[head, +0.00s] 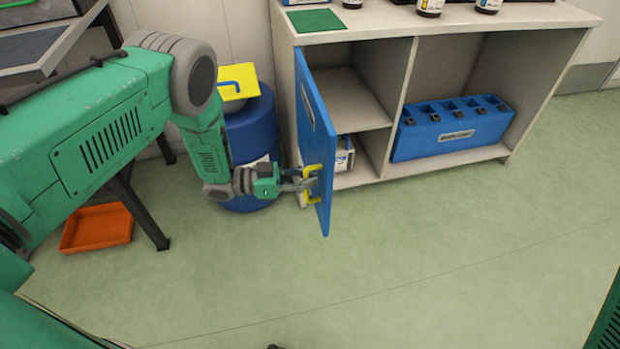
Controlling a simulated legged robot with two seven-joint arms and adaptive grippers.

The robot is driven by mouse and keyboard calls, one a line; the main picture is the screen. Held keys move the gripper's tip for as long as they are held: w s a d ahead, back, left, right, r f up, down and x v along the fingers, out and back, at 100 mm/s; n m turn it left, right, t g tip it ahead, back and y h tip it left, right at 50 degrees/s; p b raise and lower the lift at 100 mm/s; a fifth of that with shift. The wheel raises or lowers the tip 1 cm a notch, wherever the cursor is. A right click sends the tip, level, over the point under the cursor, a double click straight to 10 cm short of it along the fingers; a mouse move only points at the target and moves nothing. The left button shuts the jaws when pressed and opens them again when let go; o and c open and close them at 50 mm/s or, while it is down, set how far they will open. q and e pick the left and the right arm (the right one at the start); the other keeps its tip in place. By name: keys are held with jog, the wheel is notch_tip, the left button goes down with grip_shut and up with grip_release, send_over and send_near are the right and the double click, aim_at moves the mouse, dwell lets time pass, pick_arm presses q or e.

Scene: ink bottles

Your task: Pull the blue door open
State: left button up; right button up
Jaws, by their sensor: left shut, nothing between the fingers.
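The blue door (314,125) of the white cabinet (440,27) stands open, swung out toward me on its left edge. A yellow handle (312,199) sits low on the door's left-facing side. My left gripper (308,180) comes in from the left and is at the yellow handle. Its fingers are shut with nothing between them. The fingers overlap the handle in the picture, and I cannot tell whether they touch it. My right gripper is not in view.
A white container (344,155) and a blue rack (451,130) sit inside the cabinet. An orange tray (97,228) lies on the floor at left. Floor in front is clear.

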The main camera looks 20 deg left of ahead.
pick_arm(q)
jog(key=o, duration=0.6)
jog(key=shift+w+a, duration=0.15)
jog(key=shift+a, duration=0.3)
jog(key=v, duration=1.1)
jog(key=shift+s+a, duration=0.2)
jog(key=shift+f, duration=0.15)
